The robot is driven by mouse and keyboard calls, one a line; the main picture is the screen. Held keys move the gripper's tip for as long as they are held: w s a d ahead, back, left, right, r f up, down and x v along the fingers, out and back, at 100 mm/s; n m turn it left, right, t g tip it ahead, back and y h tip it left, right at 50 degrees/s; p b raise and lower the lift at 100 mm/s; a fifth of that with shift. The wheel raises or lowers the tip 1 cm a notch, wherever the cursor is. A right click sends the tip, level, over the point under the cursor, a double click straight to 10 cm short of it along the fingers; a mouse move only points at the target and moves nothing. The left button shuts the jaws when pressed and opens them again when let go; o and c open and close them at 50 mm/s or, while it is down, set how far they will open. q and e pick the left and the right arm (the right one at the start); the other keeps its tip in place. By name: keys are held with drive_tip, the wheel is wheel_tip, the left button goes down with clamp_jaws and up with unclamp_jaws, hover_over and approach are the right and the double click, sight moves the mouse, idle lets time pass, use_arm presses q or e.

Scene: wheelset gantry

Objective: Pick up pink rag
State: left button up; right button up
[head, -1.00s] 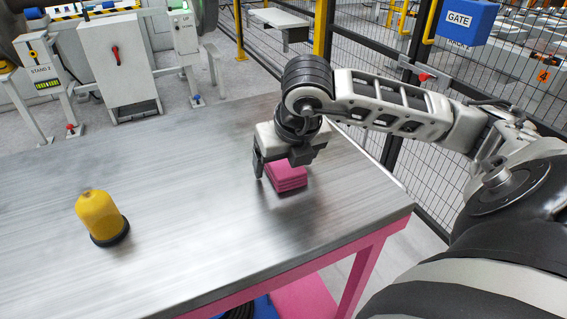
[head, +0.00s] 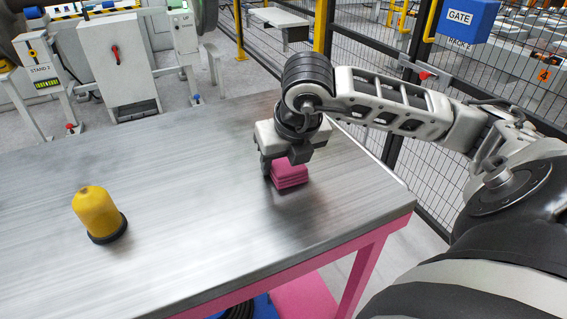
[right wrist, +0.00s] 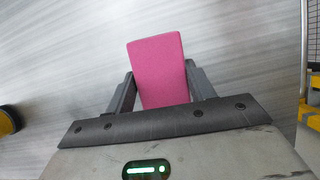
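The pink rag (head: 290,172) is a folded, stacked block near the right part of the metal table. My right gripper (head: 284,166) is over it, pointing down, with its fingers at the rag's two sides. In the right wrist view the rag (right wrist: 158,70) fills the space between the fingers (right wrist: 160,75), which appear to touch its sides. The rag seems to rest on the table still. The gripper partly hides its top and back in the head view. My left gripper is not in view.
A yellow dome-shaped thing with a black base (head: 98,214) stands on the table (head: 190,175) at left. The table's right edge and a mesh fence (head: 425,185) lie beyond my right arm. The table between the yellow thing and the rag is clear.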

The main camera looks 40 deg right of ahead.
sight(285, 160)
drive_tip(key=shift+c, duration=1)
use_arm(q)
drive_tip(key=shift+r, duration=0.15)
use_arm(e)
drive_tip(key=shift+r, duration=0.1)
